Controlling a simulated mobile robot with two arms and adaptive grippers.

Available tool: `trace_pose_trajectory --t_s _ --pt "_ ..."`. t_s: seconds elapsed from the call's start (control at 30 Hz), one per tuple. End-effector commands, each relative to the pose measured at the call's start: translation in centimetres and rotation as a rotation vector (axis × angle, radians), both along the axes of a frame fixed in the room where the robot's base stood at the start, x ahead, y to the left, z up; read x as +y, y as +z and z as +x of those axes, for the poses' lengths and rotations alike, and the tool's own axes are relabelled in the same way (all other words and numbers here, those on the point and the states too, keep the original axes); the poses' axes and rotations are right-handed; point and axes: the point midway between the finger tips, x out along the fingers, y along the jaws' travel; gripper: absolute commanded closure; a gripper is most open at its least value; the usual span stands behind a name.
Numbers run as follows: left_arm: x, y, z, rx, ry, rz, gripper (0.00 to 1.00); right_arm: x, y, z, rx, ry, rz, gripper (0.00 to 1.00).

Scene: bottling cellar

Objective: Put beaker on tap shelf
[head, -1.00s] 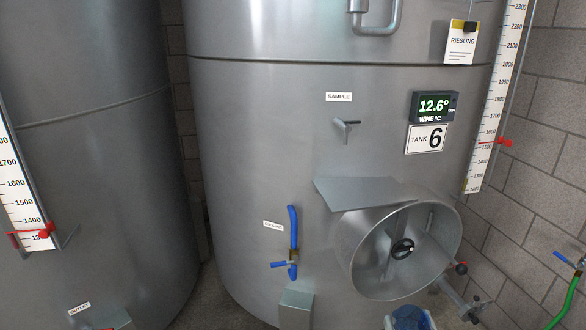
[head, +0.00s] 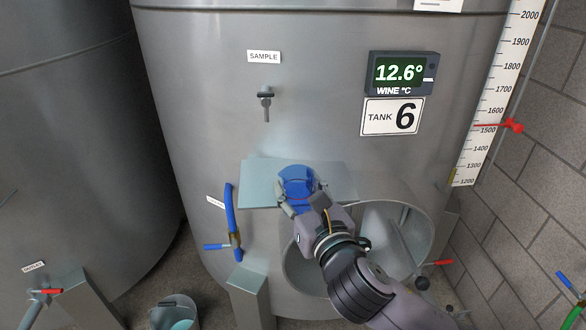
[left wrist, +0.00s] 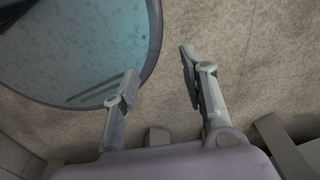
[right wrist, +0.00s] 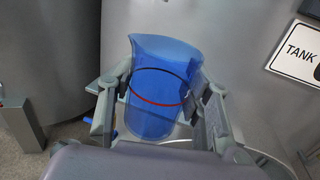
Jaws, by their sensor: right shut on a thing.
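The blue beaker (head: 296,184) is upright in my right gripper (head: 299,200), over the tap shelf (head: 258,185), a flat grey plate on the tank front. In the right wrist view, the fingers close on both sides of the beaker (right wrist: 158,98), which has a dark and a red band. I cannot tell whether its base touches the shelf. The sample tap (head: 265,100) is above and left of the beaker. My left gripper (left wrist: 158,65) is open and empty in the left wrist view and out of the head view.
A round manway (head: 412,225) opens below the shelf. A blue-handled valve (head: 232,225) is to the left. A bucket (head: 178,306) with teal contents stands on the floor. Tank 6's display (head: 402,73) is at upper right. The shelf's left part is clear.

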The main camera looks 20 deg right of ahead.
Motion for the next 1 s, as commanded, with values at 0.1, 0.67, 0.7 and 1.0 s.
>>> trace_pose_trajectory --t_s 0.1,0.67,0.7,1.0 --pt "1.0 0.4 -0.1 0.002 0.004 0.012 0.60 0.0 0.7 1.3 0.002 0.001 -0.004 0.83" --pt "0.0 3.3 -0.7 0.010 -0.002 0.000 0.60 -0.2 0.8 15.4 0.003 0.001 -0.002 0.83" --pt "-0.1 3.4 -0.7 0.010 -0.002 -0.001 0.60 -0.2 0.7 16.2 0.004 0.001 -0.002 0.83" --pt "0.0 3.9 -0.7 0.011 -0.003 0.001 0.60 -0.2 -0.5 18.1 0.008 0.002 0.000 0.83"
